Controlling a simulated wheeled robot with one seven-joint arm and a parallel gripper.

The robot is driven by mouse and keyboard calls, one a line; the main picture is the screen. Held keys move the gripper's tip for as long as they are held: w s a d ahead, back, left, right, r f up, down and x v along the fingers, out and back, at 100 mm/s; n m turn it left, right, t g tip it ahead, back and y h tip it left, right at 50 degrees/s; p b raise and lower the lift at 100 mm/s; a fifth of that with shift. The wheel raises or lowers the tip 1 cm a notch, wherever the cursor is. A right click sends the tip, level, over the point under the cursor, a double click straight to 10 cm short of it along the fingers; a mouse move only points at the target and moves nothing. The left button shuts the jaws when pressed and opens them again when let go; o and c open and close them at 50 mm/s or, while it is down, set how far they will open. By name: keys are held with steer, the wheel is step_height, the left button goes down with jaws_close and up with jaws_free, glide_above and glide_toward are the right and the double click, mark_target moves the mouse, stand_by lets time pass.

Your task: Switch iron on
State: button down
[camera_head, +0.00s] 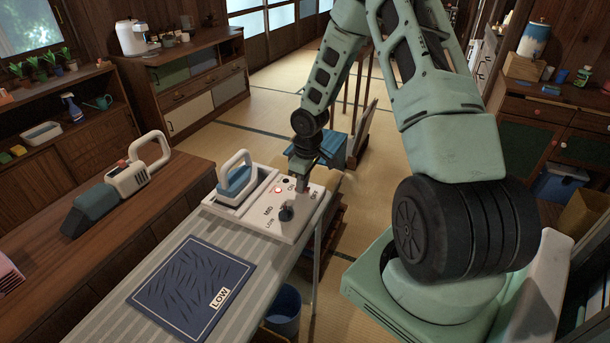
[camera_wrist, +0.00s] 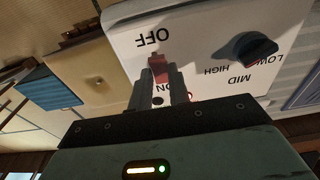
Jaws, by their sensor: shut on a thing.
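The white control panel (camera_head: 262,226) stands at the end of the ironing board, with ON and OFF labels, a glowing red lamp (camera_head: 278,190) and a black dial (camera_head: 286,213) marked LOW, MID and HIGH. The blue and white iron (camera_head: 235,181) rests beside it. My gripper (camera_head: 304,184) reaches down onto the panel. In the wrist view my gripper (camera_wrist: 160,86) is shut on the small red switch (camera_wrist: 158,68), between OFF and ON. The fingers partly hide the switch and ON label, so its exact setting is unclear. The dial also shows there (camera_wrist: 252,47).
A dark blue cloth (camera_head: 192,286) labelled LOW lies on the striped ironing board (camera_head: 120,317). A handheld vacuum (camera_head: 113,192) lies on the wooden counter at left. A blue bin (camera_head: 284,309) stands under the board. Tatami floor is open behind.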

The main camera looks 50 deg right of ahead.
mark_target(306, 188)
steer(key=shift+g, duration=0.3)
steer(key=c, duration=1.3)
jaws_free()
steer(key=r, duration=1.1)
steer(key=s+r, duration=0.1)
steer(key=r, duration=0.5)
steer(key=shift+d+r+p, duration=0.2)
steer(key=shift+p, duration=0.1)
